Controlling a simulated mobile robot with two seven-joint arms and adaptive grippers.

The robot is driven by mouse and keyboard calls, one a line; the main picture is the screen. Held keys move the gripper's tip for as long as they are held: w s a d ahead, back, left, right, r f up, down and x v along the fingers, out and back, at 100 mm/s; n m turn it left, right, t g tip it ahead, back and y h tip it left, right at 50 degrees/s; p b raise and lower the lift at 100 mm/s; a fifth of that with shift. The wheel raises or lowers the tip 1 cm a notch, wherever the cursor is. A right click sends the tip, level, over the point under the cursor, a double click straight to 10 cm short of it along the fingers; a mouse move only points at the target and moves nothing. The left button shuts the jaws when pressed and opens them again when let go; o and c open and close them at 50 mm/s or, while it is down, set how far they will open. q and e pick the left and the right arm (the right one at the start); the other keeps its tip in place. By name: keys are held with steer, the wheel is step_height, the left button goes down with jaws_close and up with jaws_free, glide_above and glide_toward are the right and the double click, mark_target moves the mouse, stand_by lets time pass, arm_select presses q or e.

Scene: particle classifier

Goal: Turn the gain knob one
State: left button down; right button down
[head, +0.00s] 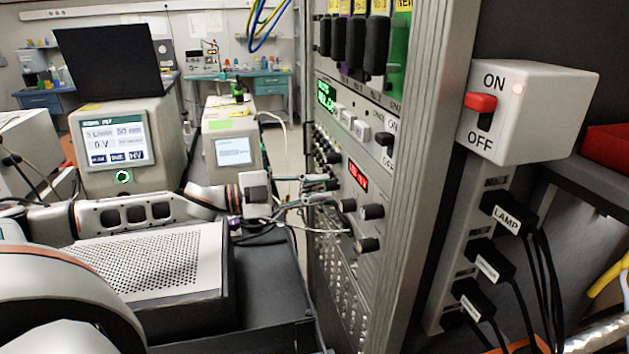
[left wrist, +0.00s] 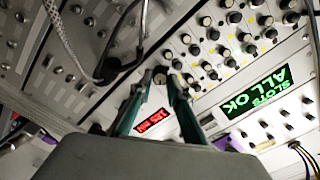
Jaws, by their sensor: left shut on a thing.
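My left gripper (head: 322,184) reaches in from the left to the front of the instrument rack (head: 410,160). In the left wrist view its two green fingers (left wrist: 160,80) close around a small round knob (left wrist: 160,71) on the panel, beside a red number display (left wrist: 154,120). The knob's label is not legible, so I cannot tell whether it is gain knob one. In the head view the fingers hide it. The red display (head: 358,176) also shows there, with black knobs (head: 372,212) below it. My right gripper is not in view.
Rows of small knobs (left wrist: 213,34) and a green display reading "ALL OK" (left wrist: 256,98) are near the fingers. Cables (head: 290,212) hang by the rack front. A white ON/OFF switch box (head: 540,110) with a red switch stands at the right.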

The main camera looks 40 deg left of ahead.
arm_select(q)
steer(key=m+p, duration=0.1)
steer(key=m, duration=0.6)
steer(key=shift+f, duration=0.15)
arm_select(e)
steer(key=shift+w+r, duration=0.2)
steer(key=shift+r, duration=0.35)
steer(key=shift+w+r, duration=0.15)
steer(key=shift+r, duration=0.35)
arm_select(q)
steer(key=shift+m, duration=0.3)
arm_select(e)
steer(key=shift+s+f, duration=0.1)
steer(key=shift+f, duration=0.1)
arm_select(q)
steer(key=c, duration=1.9)
jaws_free()
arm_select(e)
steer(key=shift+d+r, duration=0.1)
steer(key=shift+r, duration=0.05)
arm_select(q)
steer(key=shift+s+a, duration=0.1)
